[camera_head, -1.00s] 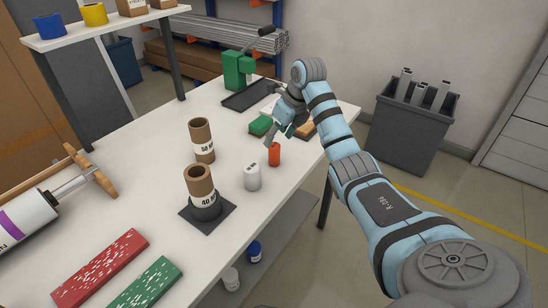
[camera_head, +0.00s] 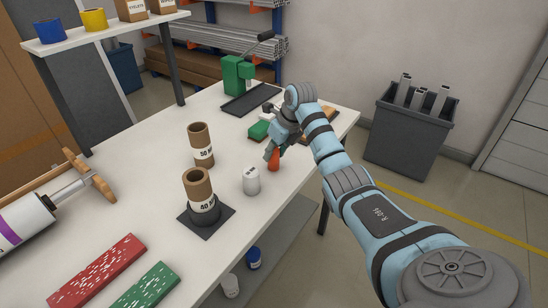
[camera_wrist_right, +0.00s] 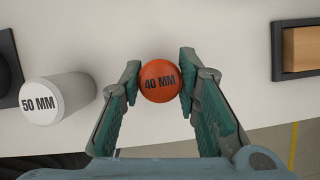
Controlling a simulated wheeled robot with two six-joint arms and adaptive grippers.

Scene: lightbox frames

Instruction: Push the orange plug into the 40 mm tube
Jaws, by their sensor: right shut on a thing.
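The orange plug (camera_head: 273,161), marked 40 MM on its top in the right wrist view (camera_wrist_right: 159,82), stands upright on the table near its right edge. My right gripper (camera_head: 272,152) is shut on it, with one finger on each side. The 40 mm tube (camera_head: 199,188) is a brown cardboard tube standing upright in a dark holder on a square base (camera_head: 222,222), to the left of the plug. The tube's open top faces up. My left gripper is not in view.
A white plug (camera_head: 251,181), marked 50 MM in the right wrist view (camera_wrist_right: 57,98), stands between the orange plug and the 40 mm tube. A 50 mm tube (camera_head: 201,145) stands behind. A green block (camera_head: 259,130) and a dark tray (camera_head: 248,101) lie farther back.

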